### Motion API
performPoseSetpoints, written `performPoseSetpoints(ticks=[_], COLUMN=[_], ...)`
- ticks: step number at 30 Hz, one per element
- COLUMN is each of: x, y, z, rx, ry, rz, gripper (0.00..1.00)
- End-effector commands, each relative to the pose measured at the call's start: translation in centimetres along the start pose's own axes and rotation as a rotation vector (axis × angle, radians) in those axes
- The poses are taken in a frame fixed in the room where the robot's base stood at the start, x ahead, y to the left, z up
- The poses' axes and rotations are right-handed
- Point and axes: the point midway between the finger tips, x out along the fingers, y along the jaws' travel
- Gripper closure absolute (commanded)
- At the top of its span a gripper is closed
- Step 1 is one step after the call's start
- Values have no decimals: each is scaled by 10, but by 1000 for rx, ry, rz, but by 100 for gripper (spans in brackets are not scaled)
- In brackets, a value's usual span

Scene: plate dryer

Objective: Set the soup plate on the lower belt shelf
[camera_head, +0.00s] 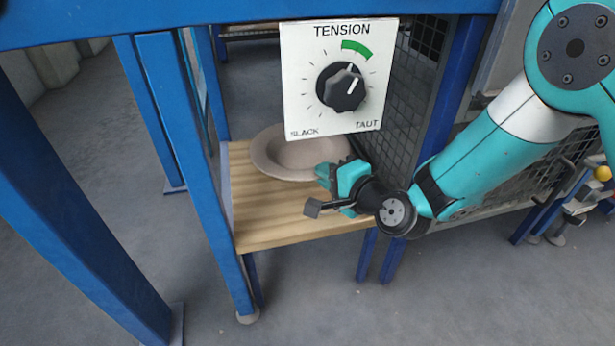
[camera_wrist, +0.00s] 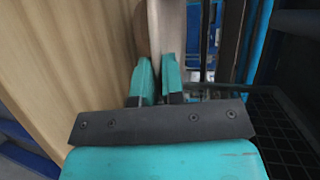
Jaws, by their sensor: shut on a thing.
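The soup plate (camera_head: 272,160) is a pale beige, wide-rimmed dish over the back of a wooden shelf (camera_head: 290,222), inside a blue frame. A panel hides part of the plate in the head view. My gripper (camera_head: 330,177) reaches in from the right and is shut on the plate's near right rim. In the wrist view the plate (camera_wrist: 167,28) shows edge-on between the two teal fingers (camera_wrist: 157,80), with the wooden boards (camera_wrist: 60,60) to the left. I cannot tell whether the plate's underside touches the shelf.
A white TENSION panel (camera_head: 300,60) with a black dial (camera_head: 341,87) hangs above the shelf. Blue posts (camera_head: 190,150) stand left of it, and a dark mesh panel (camera_head: 408,95) stands right. The front part of the shelf is bare.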

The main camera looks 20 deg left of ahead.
Motion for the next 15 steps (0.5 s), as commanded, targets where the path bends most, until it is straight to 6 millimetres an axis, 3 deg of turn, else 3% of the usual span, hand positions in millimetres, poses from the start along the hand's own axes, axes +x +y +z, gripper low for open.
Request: performPoseSetpoints(ticks=[9,15], x=[10,10], y=[32,32], z=[3,3], rx=[-2,-2], ry=[-4,-4], rz=[-6,-6], gripper=[100,100])
